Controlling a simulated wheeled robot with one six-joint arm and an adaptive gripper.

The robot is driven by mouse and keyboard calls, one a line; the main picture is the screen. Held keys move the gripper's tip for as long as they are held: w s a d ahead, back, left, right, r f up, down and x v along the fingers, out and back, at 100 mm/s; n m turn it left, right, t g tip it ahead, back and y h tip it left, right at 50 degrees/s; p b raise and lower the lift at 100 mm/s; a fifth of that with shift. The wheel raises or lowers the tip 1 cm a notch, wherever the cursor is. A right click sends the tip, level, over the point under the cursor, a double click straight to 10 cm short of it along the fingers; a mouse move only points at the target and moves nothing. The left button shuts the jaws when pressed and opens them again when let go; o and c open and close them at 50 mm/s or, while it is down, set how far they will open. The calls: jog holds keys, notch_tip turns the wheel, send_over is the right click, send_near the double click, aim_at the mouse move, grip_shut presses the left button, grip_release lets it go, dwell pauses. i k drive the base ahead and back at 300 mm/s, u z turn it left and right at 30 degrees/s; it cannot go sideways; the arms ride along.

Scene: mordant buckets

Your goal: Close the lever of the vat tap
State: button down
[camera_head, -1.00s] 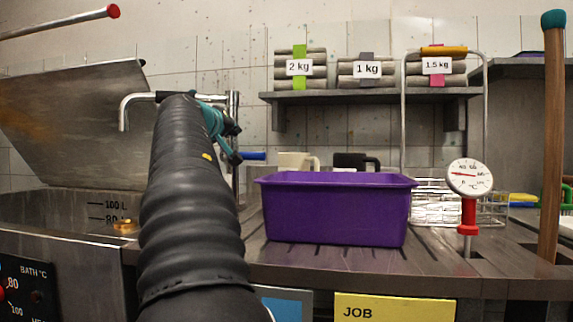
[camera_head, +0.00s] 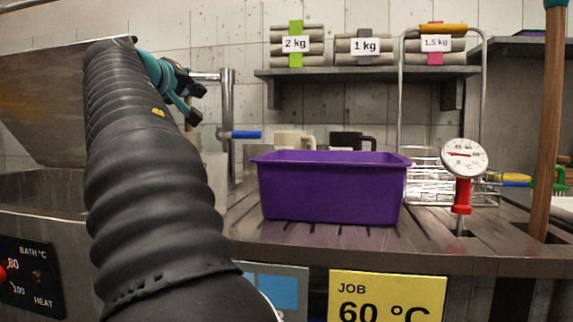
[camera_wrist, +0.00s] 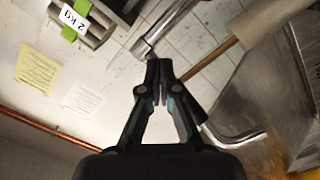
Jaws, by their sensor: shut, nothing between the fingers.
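The vat tap (camera_head: 227,100) is a chrome upright pipe with an arm running left, partly hidden behind my arm and gripper. Its lever (camera_head: 246,134) has a blue handle that points right, roughly level, from the pipe. My gripper (camera_head: 198,104) appears up and left of the lever, apart from it in the picture. In the wrist view my gripper (camera_wrist: 160,66) is shut and empty, with a chrome pipe (camera_wrist: 168,24) just beyond its tips. I cannot make out the blue lever in the wrist view. The steel vat (camera_head: 40,190) is at left, partly behind my arm.
A purple tub (camera_head: 330,190) stands on the slatted counter right of the tap. Two mugs are behind it. A dial thermometer (camera_head: 463,158), a wire rack and a wooden pole (camera_head: 548,120) stand farther right. The vat's raised lid (camera_head: 45,100) is at left.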

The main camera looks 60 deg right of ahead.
aim_at(235, 134)
jog(key=k, duration=0.9)
